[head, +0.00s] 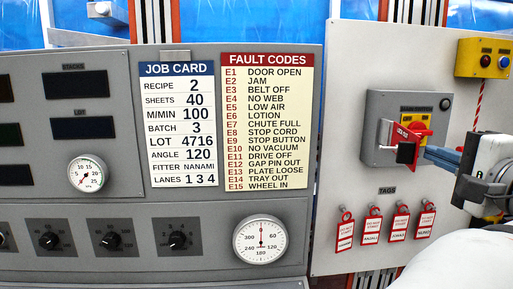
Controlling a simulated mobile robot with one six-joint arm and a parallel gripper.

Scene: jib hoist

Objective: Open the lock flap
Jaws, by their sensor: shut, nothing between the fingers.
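A grey switch box (378,108) is on the light panel at right in the head view. It has a yellow plate with a red knob (419,129). A small red flap with white lettering (402,132) juts out in front of the plate, and a dark piece (405,153) shows at its lower end. I cannot tell how far the flap is swung. My gripper (428,153) comes in from the right, its blue-grey fingers shut and empty. The fingertips are close beside the flap's right side; whether they touch it is unclear.
Several red-and-white tags (372,227) hang below the box. A yellow button box (484,58) is at upper right, with a red-and-white cord (478,105) hanging below it. A grey console (120,215) with dials, a job card (178,120) and a fault-code list (266,125) fills the left.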

